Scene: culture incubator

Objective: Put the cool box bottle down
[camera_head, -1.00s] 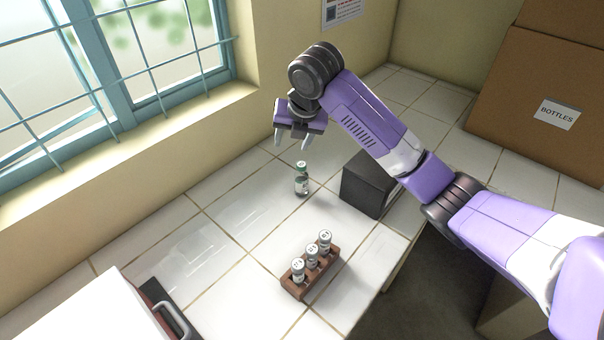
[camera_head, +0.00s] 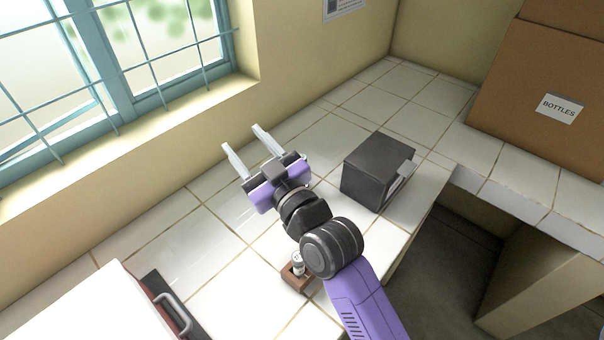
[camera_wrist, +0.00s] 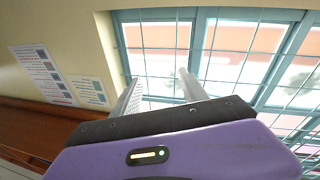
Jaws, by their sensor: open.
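My gripper (camera_head: 242,137) is open and empty, raised over the tiled counter with its fingers pointing toward the window. In the wrist view its two fingers (camera_wrist: 158,92) stand apart with only the window behind them. The loose bottle that stood upright on the counter is out of sight; my gripper and wrist cover that spot. The dark cool box (camera_head: 372,172) stands on the counter to the right of my gripper. The wooden rack (camera_head: 296,284) is mostly hidden by my arm, with one capped vial (camera_head: 298,263) showing in it.
A barred window (camera_head: 150,60) and its sill lie beyond my gripper. A white case with a grey handle (camera_head: 174,314) is at the lower left. A cardboard box (camera_head: 535,130) labelled BOTTLES is at the right. Counter tiles (camera_head: 130,240) on the left are clear.

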